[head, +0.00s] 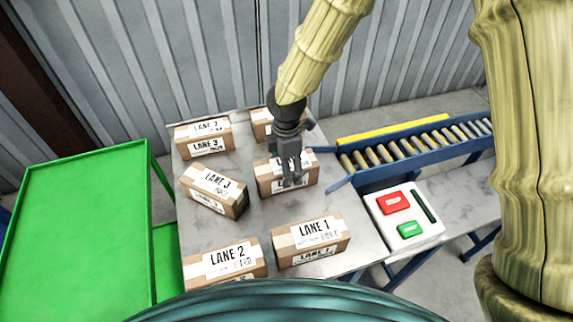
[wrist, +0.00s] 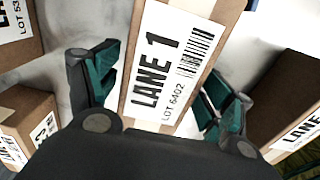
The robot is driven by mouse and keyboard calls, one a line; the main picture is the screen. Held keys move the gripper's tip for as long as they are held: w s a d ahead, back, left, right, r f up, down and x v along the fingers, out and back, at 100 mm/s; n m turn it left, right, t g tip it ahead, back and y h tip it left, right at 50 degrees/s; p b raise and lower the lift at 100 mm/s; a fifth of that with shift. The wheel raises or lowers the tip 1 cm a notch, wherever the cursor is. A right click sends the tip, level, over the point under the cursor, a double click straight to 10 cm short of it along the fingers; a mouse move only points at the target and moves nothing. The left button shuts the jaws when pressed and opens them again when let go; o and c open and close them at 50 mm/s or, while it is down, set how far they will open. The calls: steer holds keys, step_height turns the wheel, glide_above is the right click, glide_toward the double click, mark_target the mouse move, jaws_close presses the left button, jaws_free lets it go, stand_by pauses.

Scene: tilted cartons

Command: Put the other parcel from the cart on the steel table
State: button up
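The green cart (head: 75,235) stands at the left, and its visible top is bare. The steel table (head: 262,213) bears several brown labelled parcels. My gripper (head: 292,182) is over the parcel at the middle right (head: 270,185), which appears to rest on the table. In the wrist view this parcel (wrist: 203,20) reads LANE 1, LOT 6402. It lies between the two spread fingers of my gripper (wrist: 158,98), with a gap at the left finger. Contact at the right finger cannot be told. The gripper partly hides the parcel in the head view.
Other parcels stand close by: LANE 3 (head: 215,188), LANE 1 (head: 311,241), LANE 2 (head: 226,262), one at the back left (head: 205,138) and one behind my gripper (head: 261,124). A roller conveyor (head: 400,150) and a red-and-green button box (head: 405,213) are at the right.

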stand_by(0.3)
step_height(320, 180, up, 12)
steer(key=b, duration=0.1)
steer(key=shift+r, duration=0.15)
stand_by(0.4)
stand_by(0.4)
